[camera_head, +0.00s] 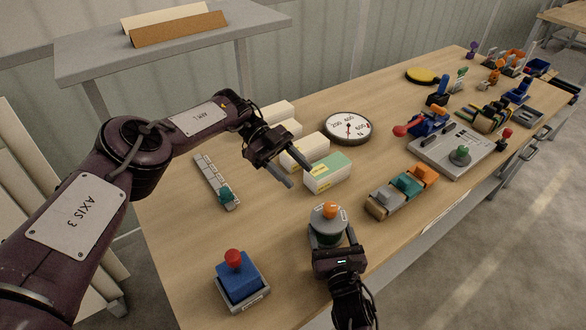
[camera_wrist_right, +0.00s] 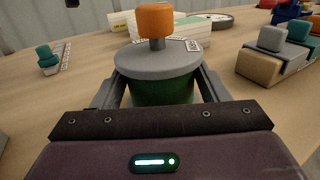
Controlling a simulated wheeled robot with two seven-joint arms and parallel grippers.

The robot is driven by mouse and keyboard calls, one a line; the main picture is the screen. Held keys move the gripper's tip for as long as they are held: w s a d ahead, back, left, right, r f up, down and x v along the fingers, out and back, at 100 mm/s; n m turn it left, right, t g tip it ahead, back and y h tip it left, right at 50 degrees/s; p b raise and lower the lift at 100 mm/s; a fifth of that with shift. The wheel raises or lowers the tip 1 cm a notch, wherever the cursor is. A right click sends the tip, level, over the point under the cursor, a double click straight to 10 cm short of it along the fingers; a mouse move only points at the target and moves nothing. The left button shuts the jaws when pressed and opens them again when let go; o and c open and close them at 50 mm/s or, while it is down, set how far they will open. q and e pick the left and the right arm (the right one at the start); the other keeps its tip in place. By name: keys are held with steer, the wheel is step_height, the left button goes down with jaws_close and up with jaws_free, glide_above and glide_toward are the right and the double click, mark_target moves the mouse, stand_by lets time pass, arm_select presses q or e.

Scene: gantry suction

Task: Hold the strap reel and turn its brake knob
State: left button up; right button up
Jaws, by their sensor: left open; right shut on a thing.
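The strap reel (camera_head: 327,231) stands upright near the front of the wooden table, with a grey round top and a dark green body. Its orange brake knob (camera_head: 329,210) sits on a short post on top; the knob (camera_wrist_right: 155,20) also shows in the right wrist view. My right gripper (camera_head: 334,243) is shut on the reel's green body (camera_wrist_right: 165,92), one finger on each side. My left gripper (camera_head: 296,177) is open and empty above the table, up and to the left of the reel, apart from the knob. The reel's lower part is partly hidden by my right gripper.
A blue box with a red button (camera_head: 240,278) stands left of the reel. A block row with orange and teal tops (camera_head: 402,190) is to the right. White and green boxes (camera_head: 327,173), a dial gauge (camera_head: 347,128) and a grey lever panel (camera_head: 455,150) lie behind.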

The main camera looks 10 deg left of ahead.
steer(key=shift+d, duration=0.1)
steer(key=o, duration=1.6)
steer(key=shift+o, duration=0.2)
